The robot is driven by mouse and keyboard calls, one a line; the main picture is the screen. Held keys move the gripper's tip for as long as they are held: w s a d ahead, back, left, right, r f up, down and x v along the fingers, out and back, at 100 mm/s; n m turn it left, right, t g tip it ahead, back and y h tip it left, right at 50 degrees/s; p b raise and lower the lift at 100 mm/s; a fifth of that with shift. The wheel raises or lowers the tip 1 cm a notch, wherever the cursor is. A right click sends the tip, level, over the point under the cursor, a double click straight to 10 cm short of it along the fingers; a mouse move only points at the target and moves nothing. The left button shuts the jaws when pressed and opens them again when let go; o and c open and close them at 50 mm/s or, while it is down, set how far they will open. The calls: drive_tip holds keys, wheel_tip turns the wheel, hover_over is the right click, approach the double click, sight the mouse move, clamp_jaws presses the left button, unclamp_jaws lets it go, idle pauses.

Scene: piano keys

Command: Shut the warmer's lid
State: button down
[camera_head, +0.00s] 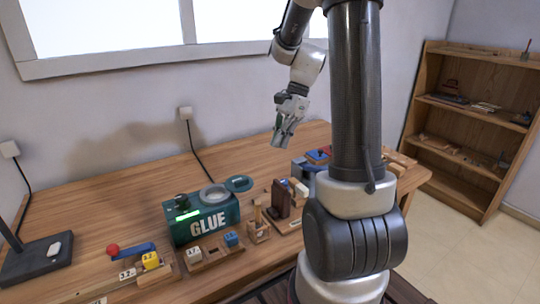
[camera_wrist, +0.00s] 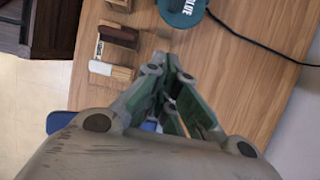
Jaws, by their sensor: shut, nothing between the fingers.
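The glue warmer (camera_head: 205,222) is a green box marked GLUE on the wooden table, with a lit green strip and a round pale opening (camera_head: 214,194) on top. Its round green lid (camera_head: 239,184) stands open, out to the right of the opening. The lid (camera_wrist: 184,10) also shows at the top edge of the wrist view, cut off by the frame. My gripper (camera_head: 280,146) is shut and empty, high above the table, to the right of the lid in the head view. Its fingers (camera_wrist: 168,65) come together in the wrist view, apart from the lid.
A wooden stand (camera_head: 258,230) and a dark brown block (camera_head: 281,199) stand right of the warmer. Blocks on wooden trays (camera_head: 215,255) lie in front. A black cable (camera_head: 196,145) hangs down the wall behind. The table behind the warmer is clear.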

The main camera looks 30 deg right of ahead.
sight(231, 189)
drive_tip(key=a+f, duration=0.7)
drive_tip(key=f, duration=0.1)
drive_tip(key=shift+a+f, duration=0.25)
drive_tip(key=a, duration=0.8)
drive_tip(key=shift+a, duration=0.1)
